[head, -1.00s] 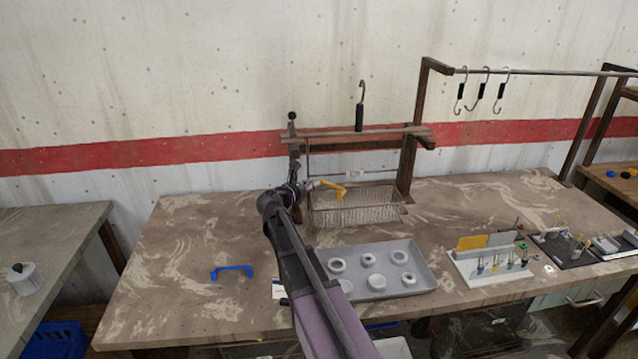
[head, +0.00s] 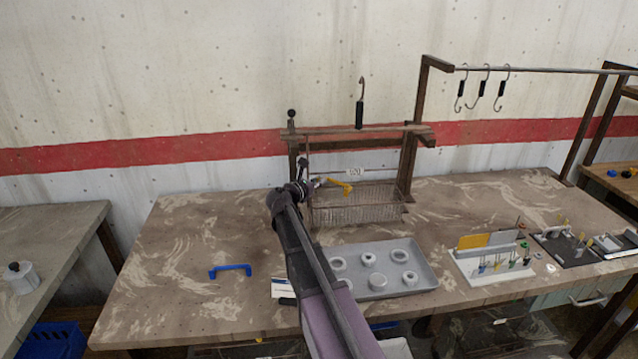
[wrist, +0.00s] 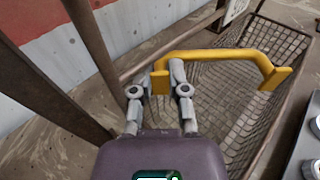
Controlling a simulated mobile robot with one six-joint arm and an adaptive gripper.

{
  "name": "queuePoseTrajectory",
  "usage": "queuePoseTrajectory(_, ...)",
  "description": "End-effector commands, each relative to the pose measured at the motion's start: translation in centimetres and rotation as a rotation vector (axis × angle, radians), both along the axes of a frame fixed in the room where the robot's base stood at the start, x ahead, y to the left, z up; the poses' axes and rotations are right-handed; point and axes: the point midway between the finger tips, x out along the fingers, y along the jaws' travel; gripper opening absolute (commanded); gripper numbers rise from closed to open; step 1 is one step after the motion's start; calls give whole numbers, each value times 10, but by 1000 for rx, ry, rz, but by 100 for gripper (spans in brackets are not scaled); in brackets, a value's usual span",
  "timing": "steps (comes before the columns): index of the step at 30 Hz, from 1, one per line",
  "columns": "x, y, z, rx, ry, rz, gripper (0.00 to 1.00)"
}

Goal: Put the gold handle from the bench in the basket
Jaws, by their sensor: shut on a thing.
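The gold handle (wrist: 212,55) is a yellow, bracket-shaped bar with a foot at each end. My gripper (wrist: 160,82) is shut on its left foot in the wrist view. The rest of the handle reaches out over the wire basket (wrist: 228,140), above its opening. In the head view the handle (head: 335,186) shows above the left part of the basket (head: 355,217), and my gripper (head: 316,183) is at its left end. The basket hangs from or stands below the wooden rack; which one I cannot tell. It looks empty.
Wooden rack posts (head: 407,165) and a crossbar (head: 370,132) stand around the basket. A blue handle (head: 231,271) lies on the bench at left. A grey tray (head: 425,270) with several white rings lies in front.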

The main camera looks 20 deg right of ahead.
Motion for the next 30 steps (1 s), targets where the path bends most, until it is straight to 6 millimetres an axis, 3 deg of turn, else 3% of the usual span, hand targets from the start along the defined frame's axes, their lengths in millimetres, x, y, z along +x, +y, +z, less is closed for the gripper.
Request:
queuePoseTrajectory(25, 0, 0, -12, 0, 0, 0, 0)
queuePoseTrajectory(26, 0, 0, -12, 0, 0, 0, 29)
queuePoseTrajectory(27, 0, 0, -12, 0, 0, 0, 41)
queuePoseTrajectory(29, 0, 0, -12, 0, 0, 0, 55)
queuePoseTrajectory(30, 0, 0, -12, 0, 0, 0, 55)
